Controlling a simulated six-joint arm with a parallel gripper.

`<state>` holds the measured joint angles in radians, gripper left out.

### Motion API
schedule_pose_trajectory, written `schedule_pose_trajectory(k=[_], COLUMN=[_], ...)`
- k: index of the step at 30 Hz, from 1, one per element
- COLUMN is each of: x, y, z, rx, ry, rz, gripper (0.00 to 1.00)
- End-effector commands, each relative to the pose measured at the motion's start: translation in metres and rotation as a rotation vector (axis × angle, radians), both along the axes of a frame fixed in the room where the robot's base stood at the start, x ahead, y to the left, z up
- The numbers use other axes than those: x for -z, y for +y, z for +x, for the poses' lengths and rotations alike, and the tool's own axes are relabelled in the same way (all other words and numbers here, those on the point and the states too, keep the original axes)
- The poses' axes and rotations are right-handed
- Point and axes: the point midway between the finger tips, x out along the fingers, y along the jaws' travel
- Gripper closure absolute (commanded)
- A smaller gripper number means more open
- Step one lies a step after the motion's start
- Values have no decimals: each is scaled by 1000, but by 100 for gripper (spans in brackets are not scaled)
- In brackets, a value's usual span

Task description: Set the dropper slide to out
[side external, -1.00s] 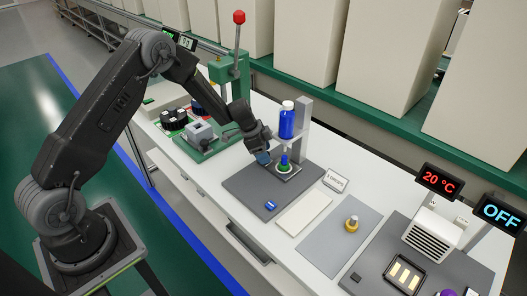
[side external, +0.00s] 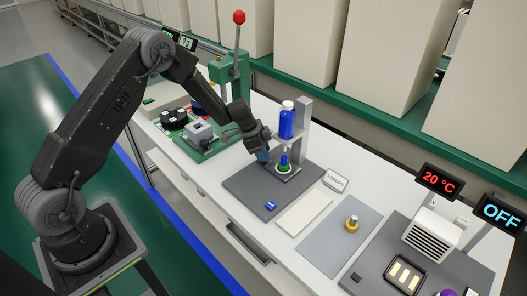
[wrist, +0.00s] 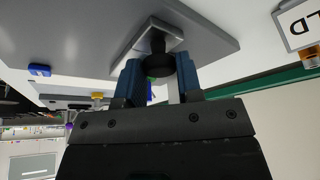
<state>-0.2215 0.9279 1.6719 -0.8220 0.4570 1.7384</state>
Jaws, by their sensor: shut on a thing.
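The dropper station stands on a dark grey base plate (side external: 262,203) in the side external view. A blue bottle (side external: 287,124) with a white cap hangs upright on a grey column (side external: 304,125). Below it is a small blue and green piece (side external: 284,166) on a light pad. My gripper (side external: 262,157) is low over the plate, just left of that piece. In the wrist view my gripper (wrist: 160,78) has its blue fingers shut on a black knob (wrist: 158,64). The knob stands on a light grey block (wrist: 135,50), seemingly the dropper slide. The fingers hide part of the knob.
A small blue block (side external: 271,205) lies near the plate's front. A label sign (side external: 336,181) stands to the right. A green press with a red-topped lever (side external: 239,17) is behind my wrist. A white pad (side external: 303,213) lies right of the plate.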

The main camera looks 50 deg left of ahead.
Motion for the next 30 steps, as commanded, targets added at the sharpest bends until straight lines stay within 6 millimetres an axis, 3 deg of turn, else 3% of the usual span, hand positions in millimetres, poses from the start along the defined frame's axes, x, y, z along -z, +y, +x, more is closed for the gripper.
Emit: schedule_pose_trajectory(k=[21, 30], x=[-1, -1], y=[-2, -1], z=[-109, -123], rx=[2, 4], ry=[0, 0], rz=[-7, -3], gripper=[100, 100])
